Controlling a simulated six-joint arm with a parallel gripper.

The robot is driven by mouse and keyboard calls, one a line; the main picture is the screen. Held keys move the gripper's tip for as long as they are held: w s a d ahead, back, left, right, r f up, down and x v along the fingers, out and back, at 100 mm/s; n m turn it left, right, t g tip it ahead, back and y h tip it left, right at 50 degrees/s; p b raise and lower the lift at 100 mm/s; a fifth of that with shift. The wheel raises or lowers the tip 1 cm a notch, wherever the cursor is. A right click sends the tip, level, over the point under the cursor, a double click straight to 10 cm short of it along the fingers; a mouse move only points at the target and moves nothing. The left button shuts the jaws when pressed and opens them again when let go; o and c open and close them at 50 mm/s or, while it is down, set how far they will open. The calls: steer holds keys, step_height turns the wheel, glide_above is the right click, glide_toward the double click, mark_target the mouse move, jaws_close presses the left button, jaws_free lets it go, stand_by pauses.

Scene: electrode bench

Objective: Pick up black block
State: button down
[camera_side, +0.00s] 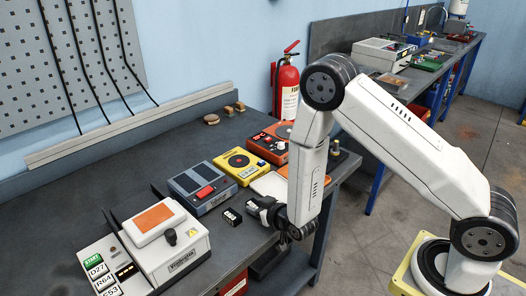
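A small black block (232,217) with a pale mark on its face lies on the dark bench top, in front of the blue-grey box. My gripper (252,208) is low over the bench just to the right of the block, its fingers pointing left toward it. A small gap seems to separate the fingertips from the block. The fingers are small and dark in this view, so I cannot tell whether they are open or shut.
A blue-grey box (202,188), a yellow box (238,166) and an orange box (272,142) stand behind the block. A white device (172,255) with an orange top stands at left. Labelled blocks (104,272) sit beside it. Dark bench top (130,170) behind is clear.

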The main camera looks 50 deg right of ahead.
mark_target(258, 206)
steer(key=shift+r, duration=0.2)
stand_by(0.3)
steer(key=shift+r, duration=4.8)
steer(key=shift+r, duration=0.1)
steer(key=s+d+r+n+y, duration=0.1)
steer(key=s+d+r, duration=0.1)
steer(key=r, duration=0.3)
steer(key=shift+d+r, duration=0.15)
steer(key=shift+d, duration=0.35)
